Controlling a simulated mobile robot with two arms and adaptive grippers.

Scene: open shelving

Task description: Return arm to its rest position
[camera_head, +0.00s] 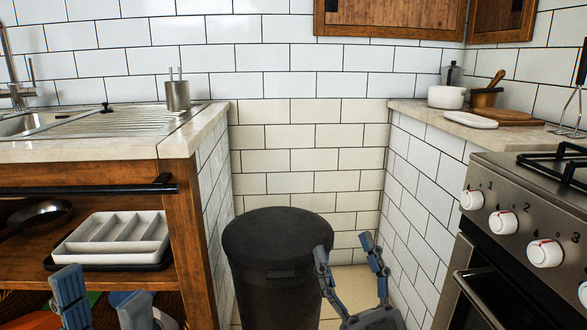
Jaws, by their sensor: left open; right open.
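My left gripper (103,298) is at the bottom left, in front of the open shelving (190,225) under the sink counter. Its blue-grey fingers are apart and nothing is between them; its lower part is cut off by the frame. My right gripper (349,256) is right of centre at the bottom, with its two fingers spread and empty. Its left finger overlaps the right edge of the dark bin in the picture. Whether it touches the bin cannot be told.
A dark lidded bin (272,245) stands in the gap between the counters. A white cutlery tray (112,238) and a pan (40,214) sit on the shelf at left. A stove (520,225) with white knobs is at right. A strip of floor shows beside the bin.

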